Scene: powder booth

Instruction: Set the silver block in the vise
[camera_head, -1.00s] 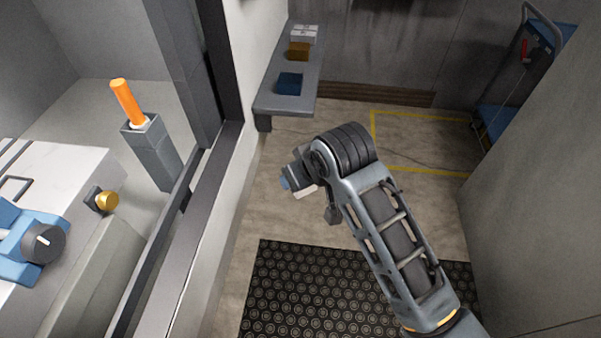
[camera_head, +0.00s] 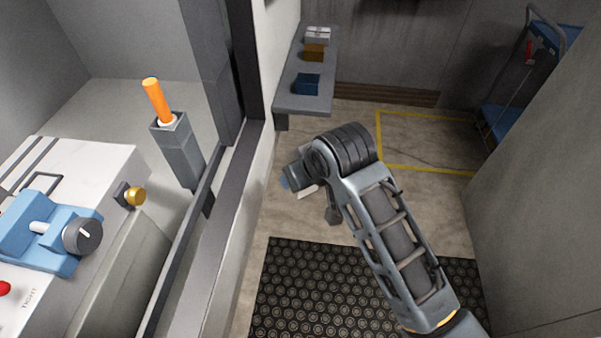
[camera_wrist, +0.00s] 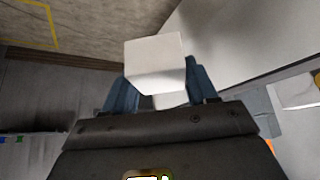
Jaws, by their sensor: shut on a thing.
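My gripper (camera_wrist: 160,92) is shut on a pale grey-white block (camera_wrist: 155,62), which looks like the silver block. The block sits between the blue fingers and sticks out past their tips in the wrist view. In the head view my gripper (camera_head: 292,182) is small and turned away, with a pale bit of the block (camera_head: 307,192) showing beside it. The blue vise (camera_head: 38,250) with a dark round knob stands on a white-topped bench at the left. Its left part is cut off by the frame edge, and its jaw gap is hard to make out. My gripper is well right of the vise.
A frame post and a sill (camera_head: 222,215) stand between my gripper and the bench. A grey post with an orange handle (camera_head: 157,101) and a brass knob (camera_head: 134,196) are near the bench. A shelf (camera_head: 306,103) holds blue, brown and white blocks. A blue cart (camera_head: 497,125) stands at the back right.

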